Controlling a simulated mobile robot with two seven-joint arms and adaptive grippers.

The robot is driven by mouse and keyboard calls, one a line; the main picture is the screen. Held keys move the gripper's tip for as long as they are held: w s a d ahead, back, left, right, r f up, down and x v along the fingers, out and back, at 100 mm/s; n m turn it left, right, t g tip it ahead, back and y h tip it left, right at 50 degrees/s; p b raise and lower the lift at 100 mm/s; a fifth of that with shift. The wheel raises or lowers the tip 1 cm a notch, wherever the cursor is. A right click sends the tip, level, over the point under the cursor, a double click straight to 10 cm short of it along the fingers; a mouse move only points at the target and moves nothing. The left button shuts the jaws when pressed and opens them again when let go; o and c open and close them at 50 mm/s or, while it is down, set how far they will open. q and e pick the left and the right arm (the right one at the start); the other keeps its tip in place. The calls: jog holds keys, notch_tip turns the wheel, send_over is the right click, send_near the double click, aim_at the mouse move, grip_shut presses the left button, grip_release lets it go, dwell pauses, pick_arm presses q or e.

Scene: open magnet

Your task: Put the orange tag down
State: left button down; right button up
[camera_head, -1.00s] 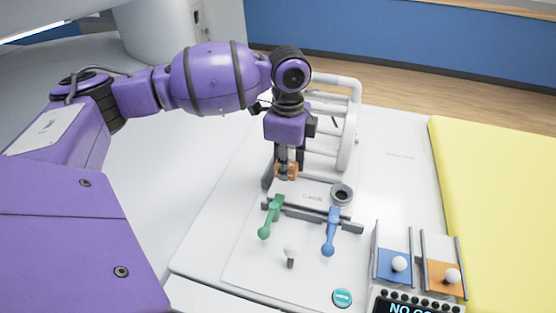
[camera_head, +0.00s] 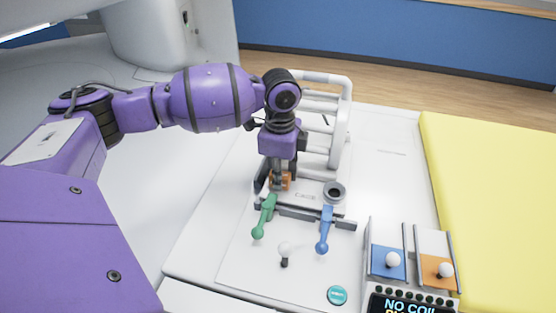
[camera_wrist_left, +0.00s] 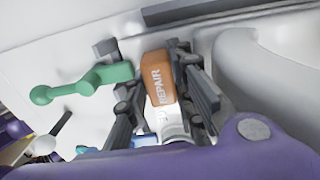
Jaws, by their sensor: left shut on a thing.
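The orange tag (camera_head: 286,181) is between the fingers of my left gripper (camera_head: 279,180), low over the back of the white panel, behind the green lever (camera_head: 264,215). In the left wrist view the tag (camera_wrist_left: 158,76) shows its printed word REPAIR, with a white part (camera_wrist_left: 173,125) below the orange. The fingers of my left gripper (camera_wrist_left: 160,85) stand on both sides of it, shut on it. I cannot tell whether the tag touches the surface beneath. My right gripper is not in view.
A blue lever (camera_head: 325,230) and a dark round socket (camera_head: 334,191) lie right of the tag. A white tubular frame (camera_head: 340,130) stands close behind. Blue (camera_head: 387,262) and orange (camera_head: 436,272) slots are at front right. The panel's front left is clear.

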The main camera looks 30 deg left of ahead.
pick_arm(q)
jog(key=shift+f, duration=0.2)
jog(key=c, duration=1.8)
grip_release()
jog(key=shift+o, duration=0.2)
jog(key=shift+r, duration=0.1)
notch_tip(320, 180, up, 13)
jog(key=shift+s, duration=0.1)
